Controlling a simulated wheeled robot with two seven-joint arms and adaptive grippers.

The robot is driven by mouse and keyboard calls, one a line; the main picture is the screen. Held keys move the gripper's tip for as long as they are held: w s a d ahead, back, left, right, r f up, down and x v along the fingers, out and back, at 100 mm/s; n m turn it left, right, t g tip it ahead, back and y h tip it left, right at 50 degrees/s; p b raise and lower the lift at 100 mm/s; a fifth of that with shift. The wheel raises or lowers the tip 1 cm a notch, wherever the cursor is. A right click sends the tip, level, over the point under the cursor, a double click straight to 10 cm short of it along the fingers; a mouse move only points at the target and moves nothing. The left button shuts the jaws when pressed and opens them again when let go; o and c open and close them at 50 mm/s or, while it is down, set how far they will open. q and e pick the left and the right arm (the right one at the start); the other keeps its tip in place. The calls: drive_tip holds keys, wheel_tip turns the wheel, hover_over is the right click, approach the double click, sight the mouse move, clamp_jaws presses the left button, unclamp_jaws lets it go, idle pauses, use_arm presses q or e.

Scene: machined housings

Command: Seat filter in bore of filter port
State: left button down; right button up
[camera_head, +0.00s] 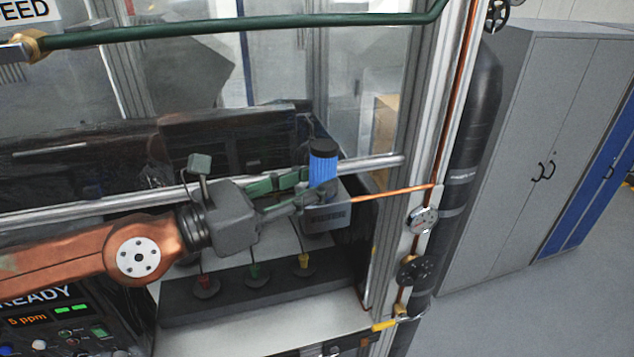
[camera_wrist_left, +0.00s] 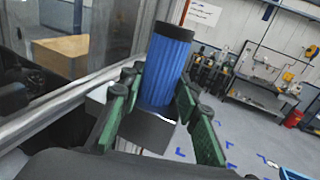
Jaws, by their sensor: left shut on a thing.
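The filter (camera_head: 323,170) is a blue ribbed cylinder with a black cap, upright in the head view; it also shows in the left wrist view (camera_wrist_left: 166,62). My left gripper (camera_head: 311,187) has its green fingers shut around the filter's lower part, one on each side, as the left wrist view (camera_wrist_left: 157,85) shows. The filter port (camera_head: 327,217) is a grey block right below the filter; its dark front also shows in the left wrist view (camera_wrist_left: 146,131). The filter's lower end is at the block's top. The bore is hidden, so I cannot tell how deep the filter sits. My right gripper is out of view.
A copper pipe (camera_head: 390,193) runs right from the port to the frame post. A dark panel with red, green and yellow knobs (camera_head: 255,282) lies in front. A metal rail (camera_head: 380,162) passes behind the filter. A pale bench top (camera_head: 285,335) shows in front.

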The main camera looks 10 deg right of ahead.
use_arm(q)
drive_tip(key=shift+w+f+b, duration=0.1)
drive_tip(key=shift+f+b, duration=0.1)
drive_tip(key=shift+b, duration=0.1)
drive_tip(key=c, duration=1.8)
unclamp_jaws()
drive_tip(key=o, duration=0.4)
drive_tip(key=shift+r, duration=0.1)
drive_tip(key=shift+c, duration=0.2)
drive_tip(key=shift+r+p, duration=0.25)
drive_tip(key=shift+p, duration=0.1)
drive_tip(key=b+v, duration=0.4)
drive_tip(key=v, duration=0.8)
drive_tip(key=shift+a+f, duration=0.1)
drive_tip(key=shift+f, duration=0.05)
